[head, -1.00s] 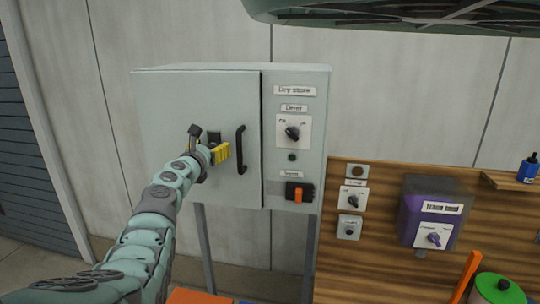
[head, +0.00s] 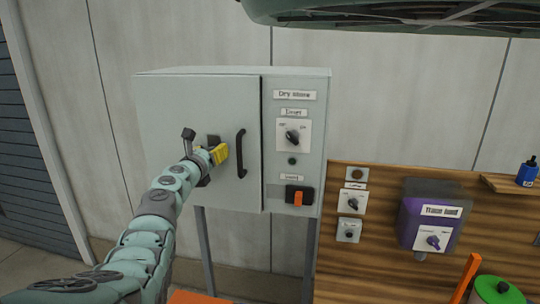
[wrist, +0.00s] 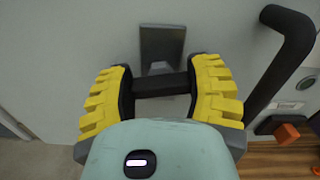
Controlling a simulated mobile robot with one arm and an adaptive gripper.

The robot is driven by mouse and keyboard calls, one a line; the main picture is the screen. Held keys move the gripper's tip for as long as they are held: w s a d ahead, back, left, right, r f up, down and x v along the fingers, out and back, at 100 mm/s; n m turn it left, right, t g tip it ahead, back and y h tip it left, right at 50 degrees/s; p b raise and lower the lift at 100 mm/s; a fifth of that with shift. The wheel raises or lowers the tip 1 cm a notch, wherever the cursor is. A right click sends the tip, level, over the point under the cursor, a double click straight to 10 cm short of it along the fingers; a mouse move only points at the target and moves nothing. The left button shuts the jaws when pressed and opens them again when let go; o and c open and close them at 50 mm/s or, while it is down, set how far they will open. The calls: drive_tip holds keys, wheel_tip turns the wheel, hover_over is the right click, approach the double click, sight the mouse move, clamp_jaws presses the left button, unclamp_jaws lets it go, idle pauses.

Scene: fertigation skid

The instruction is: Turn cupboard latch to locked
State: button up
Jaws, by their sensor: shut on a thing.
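The cupboard is a pale grey cabinet (head: 165,105) with its door shut against the frame. Its latch shows in the head view as a dark plate (head: 213,141) on the door, mostly behind my gripper (head: 218,155). In the wrist view the latch's grey plate (wrist: 162,42) stands upright, and a dark latch bar (wrist: 162,86) lies across between the yellow fingers. My gripper (wrist: 160,95) is shut on this bar, with one finger at each end. The head view does not show which way the bar points.
A black door handle (head: 241,153) stands close to the right of my gripper, also in the wrist view (wrist: 285,55). A rotary switch (head: 292,138) and an orange switch (head: 298,198) sit on the cabinet's right panel. A wooden board (head: 385,265) stands further right.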

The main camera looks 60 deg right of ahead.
drive_tip(key=n+p, duration=0.1)
drive_tip(key=n, duration=0.3)
drive_tip(key=shift+w+r+n, duration=0.1)
drive_tip(key=shift+w+n, duration=0.05)
drive_tip(key=shift+n, duration=0.15)
drive_tip(key=n+p, duration=0.1)
drive_tip(key=n, duration=0.2)
drive_tip(key=shift+a+n+p, duration=0.1)
drive_tip(key=shift+n+p, duration=0.3)
drive_tip(key=n+p, duration=0.1)
drive_tip(key=n, duration=0.2)
drive_tip(key=shift+w+f+n+p, duration=0.15)
drive_tip(key=shift+n+p, duration=0.1)
drive_tip(key=shift+n, duration=0.8)
drive_tip(key=shift+s+f+n+p, duration=0.1)
drive_tip(key=shift+n+p, duration=0.1)
drive_tip(key=shift+n, duration=0.85)
drive_tip(key=o, duration=1.2)
